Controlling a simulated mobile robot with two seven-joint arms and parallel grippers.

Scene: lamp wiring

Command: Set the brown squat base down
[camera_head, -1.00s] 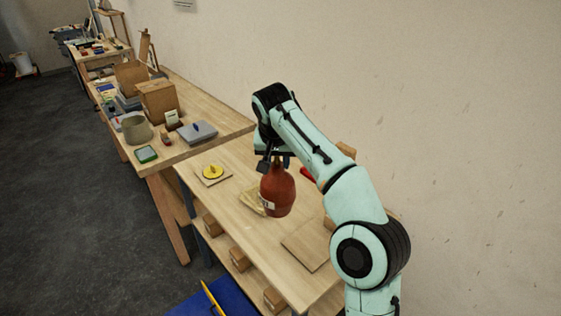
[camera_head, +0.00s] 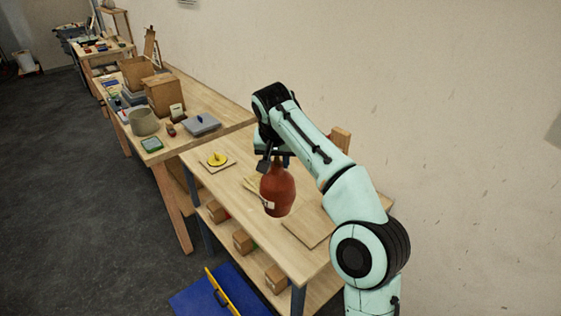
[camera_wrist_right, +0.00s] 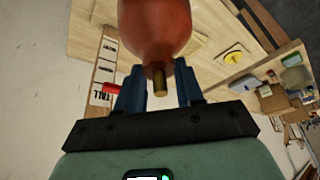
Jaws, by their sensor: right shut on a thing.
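The brown squat base (camera_head: 277,192) is a rounded red-brown body with a small pale label, hanging from my right gripper (camera_head: 272,160) over the bench (camera_head: 245,190). In the right wrist view the base (camera_wrist_right: 155,25) has a thin brass neck (camera_wrist_right: 160,82) pointing toward my right gripper (camera_wrist_right: 160,88). The blue fingers stand on both sides of the neck and are shut on the base. The base appears above the bench top; the exact gap is unclear. My left gripper is not in view.
A bare square wooden board (camera_head: 311,226) lies at the bench's near right. A yellow disc (camera_head: 217,159) sits on another board at the far left. A cluttered table (camera_head: 203,142) adjoins behind. A blue tray (camera_head: 200,300) is low in front.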

